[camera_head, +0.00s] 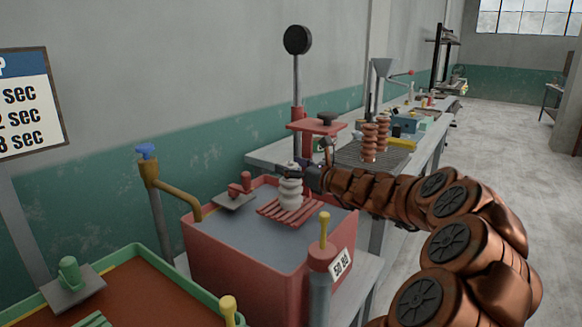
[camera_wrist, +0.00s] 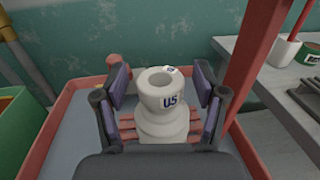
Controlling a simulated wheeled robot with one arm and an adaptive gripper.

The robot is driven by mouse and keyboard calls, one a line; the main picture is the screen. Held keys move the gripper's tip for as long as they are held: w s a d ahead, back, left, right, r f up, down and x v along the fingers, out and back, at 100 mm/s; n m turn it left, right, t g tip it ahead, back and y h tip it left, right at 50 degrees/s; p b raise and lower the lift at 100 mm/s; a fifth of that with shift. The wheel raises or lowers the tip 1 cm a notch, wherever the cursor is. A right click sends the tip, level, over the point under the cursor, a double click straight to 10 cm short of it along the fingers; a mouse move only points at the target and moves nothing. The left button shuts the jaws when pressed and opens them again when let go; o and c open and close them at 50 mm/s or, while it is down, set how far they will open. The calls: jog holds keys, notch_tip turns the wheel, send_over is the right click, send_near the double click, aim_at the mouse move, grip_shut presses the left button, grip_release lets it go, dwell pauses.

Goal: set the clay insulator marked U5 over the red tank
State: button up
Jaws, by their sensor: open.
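The pale clay insulator marked U5 (camera_head: 290,186) stands upright on a red slatted rack (camera_head: 298,211) over the red tank (camera_head: 235,262). In the wrist view the insulator (camera_wrist: 162,104) shows its hollow top and its U5 mark, with red slats (camera_wrist: 127,124) under it. My gripper (camera_head: 308,177) reaches in from the right at the insulator's height. In the wrist view my open gripper (camera_wrist: 166,85) has one finger on each side of the insulator, with small gaps visible. The insulator's lower back is hidden.
A green-rimmed tank (camera_head: 140,262) stands at front left. A yellow-handled post (camera_head: 323,232) rises at the red tank's front corner. A brown pipe with a blue tap (camera_head: 148,165) is at left.

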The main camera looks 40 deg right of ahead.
jog(key=shift+r, duration=0.1)
jog(key=shift+s+d+r, duration=0.1)
jog(key=shift+s, duration=0.1)
jog(key=v, duration=1.1)
jog(key=shift+s, duration=0.3)
